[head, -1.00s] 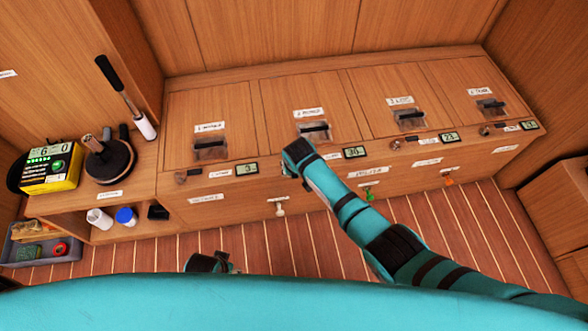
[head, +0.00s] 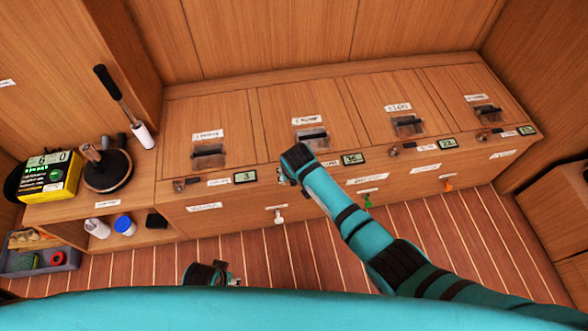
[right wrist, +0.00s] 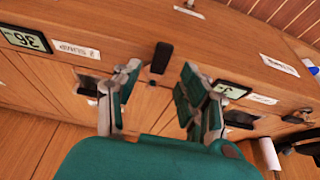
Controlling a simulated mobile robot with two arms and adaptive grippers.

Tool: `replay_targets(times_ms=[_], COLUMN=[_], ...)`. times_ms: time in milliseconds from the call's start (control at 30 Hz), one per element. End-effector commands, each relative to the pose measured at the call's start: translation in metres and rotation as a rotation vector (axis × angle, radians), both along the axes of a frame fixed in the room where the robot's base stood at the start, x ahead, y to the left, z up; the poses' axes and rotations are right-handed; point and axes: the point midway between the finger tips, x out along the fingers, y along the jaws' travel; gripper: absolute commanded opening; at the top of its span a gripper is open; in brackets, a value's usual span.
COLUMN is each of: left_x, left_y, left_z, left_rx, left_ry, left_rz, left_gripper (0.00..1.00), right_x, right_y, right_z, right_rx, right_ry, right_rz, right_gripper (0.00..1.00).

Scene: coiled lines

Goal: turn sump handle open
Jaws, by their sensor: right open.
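In the right wrist view a black handle (right wrist: 161,58) stands out from the wooden ledge, beside the "SUMP" label (right wrist: 75,50) and a display reading 36 (right wrist: 24,39). My right gripper (right wrist: 158,80) is open, with one finger on each side of the handle. Clear gaps show between fingers and handle in the picture; contact is not visible. In the head view the right gripper (head: 284,175) hides the handle, left of the 36 display (head: 353,159). My left gripper (head: 234,281) is low in the head view, mostly cut off by my body, and its jaws are unclear.
Several lidded lockers with black latches line the bench, the nearest latch (head: 312,138) just beyond my right gripper. White (head: 279,215), green (head: 367,201) and orange (head: 448,185) knobs sit on the front. A yellow meter (head: 50,178) stands at left. The striped floor is clear.

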Motion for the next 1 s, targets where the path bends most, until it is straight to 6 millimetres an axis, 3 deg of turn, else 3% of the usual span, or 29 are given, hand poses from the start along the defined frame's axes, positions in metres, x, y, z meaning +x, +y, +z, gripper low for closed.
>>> replay_targets(times_ms=[500, 1000], left_x=[0.000, 0.000], left_y=[0.000, 0.000], left_z=[0.000, 0.000], left_rx=[0.000, 0.001], left_ry=[0.000, 0.000], left_rz=[0.000, 0.000], left_gripper=[0.40, 0.40], right_x=[-0.033, -0.037], right_y=[-0.008, -0.009], right_z=[0.082, 0.092], right_rx=[0.001, 0.000], right_ry=[-0.002, 0.001], right_rz=[0.000, 0.000], right_gripper=[0.42, 0.42])
